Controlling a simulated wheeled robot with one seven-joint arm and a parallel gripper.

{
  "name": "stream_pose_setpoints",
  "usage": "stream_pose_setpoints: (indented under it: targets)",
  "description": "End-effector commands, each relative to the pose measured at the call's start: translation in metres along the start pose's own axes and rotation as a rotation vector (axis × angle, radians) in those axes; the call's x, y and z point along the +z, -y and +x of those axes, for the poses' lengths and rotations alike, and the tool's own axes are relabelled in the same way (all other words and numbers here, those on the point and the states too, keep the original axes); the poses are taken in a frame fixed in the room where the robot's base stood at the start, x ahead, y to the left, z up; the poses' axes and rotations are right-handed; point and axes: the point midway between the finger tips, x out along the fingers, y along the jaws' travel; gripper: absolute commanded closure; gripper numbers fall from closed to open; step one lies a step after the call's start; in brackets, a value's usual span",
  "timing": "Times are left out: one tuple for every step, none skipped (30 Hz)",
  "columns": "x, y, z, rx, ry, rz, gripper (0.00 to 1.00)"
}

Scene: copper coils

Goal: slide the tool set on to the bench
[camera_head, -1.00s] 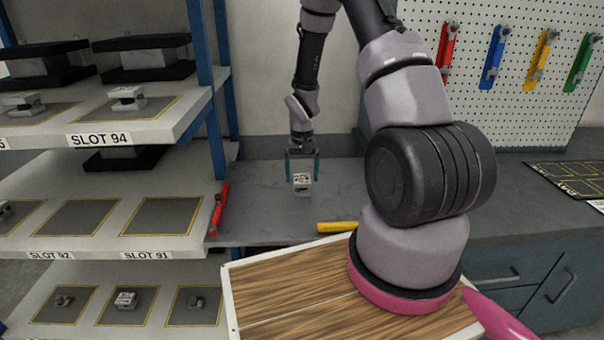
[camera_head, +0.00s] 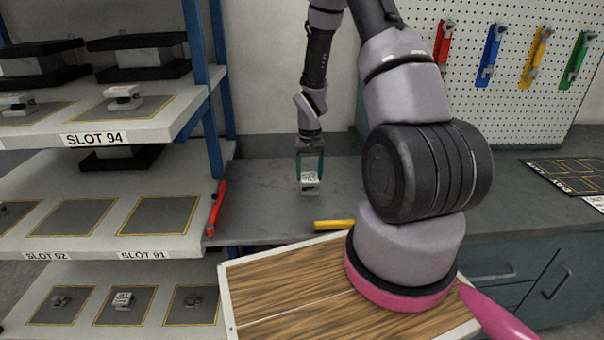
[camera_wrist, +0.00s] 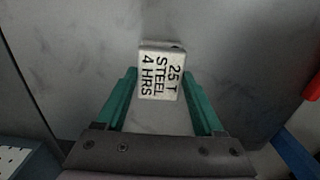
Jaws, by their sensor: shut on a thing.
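The tool set (camera_head: 309,189) is a small pale metal block over the grey bench (camera_head: 260,190). In the wrist view its top label (camera_wrist: 160,75) reads "25 T STEEL 4 HRS". My gripper (camera_head: 309,170) points down with its green fingers on either side of the block, shut on it. The fingers also show in the wrist view (camera_wrist: 160,98), flanking the label. The block is at or just above the bench surface; I cannot tell whether it touches.
A shelf rack (camera_head: 95,220) with labelled slots stands left, its blue post close to the bench. A red bar (camera_head: 216,208) lies at the bench's left edge and a yellow bar (camera_head: 334,225) at its front. My arm hides part of the bench; bare bench lies left of the block.

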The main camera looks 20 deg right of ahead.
Motion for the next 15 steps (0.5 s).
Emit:
stream_pose_setpoints:
  targets:
    - [0.001, -0.006, 0.0, 0.0, 0.0, 0.003, 0.86]
    - [0.001, -0.009, 0.0, 0.0, 0.0, 0.003, 0.86]
    - [0.001, -0.013, 0.0, 0.0, 0.0, 0.003, 0.86]
    - [0.002, -0.016, 0.0, 0.0, 0.0, 0.003, 0.86]
    - [0.002, -0.018, 0.0, 0.0, 0.0, 0.002, 0.86]
    - [0.002, -0.022, 0.0, 0.0, 0.0, 0.002, 0.86]
    - [0.003, -0.025, 0.0, 0.0, 0.0, 0.003, 0.86]
    - [0.003, -0.028, 0.0, 0.0, 0.0, 0.004, 0.86]
    - [0.003, -0.032, 0.0, 0.0, 0.0, 0.004, 0.86]
    - [0.003, -0.035, 0.0, 0.0, 0.0, 0.003, 0.86]
    - [0.003, -0.038, 0.0, 0.0, 0.0, 0.003, 0.86]
    - [0.004, -0.042, 0.0, 0.0, 0.0, 0.003, 0.86]
    - [0.004, -0.045, 0.0, 0.0, 0.0, 0.004, 0.86]
    - [0.005, -0.048, 0.0, 0.001, 0.001, 0.004, 0.86]
    - [0.005, -0.051, 0.0, 0.0, 0.001, 0.003, 0.86]
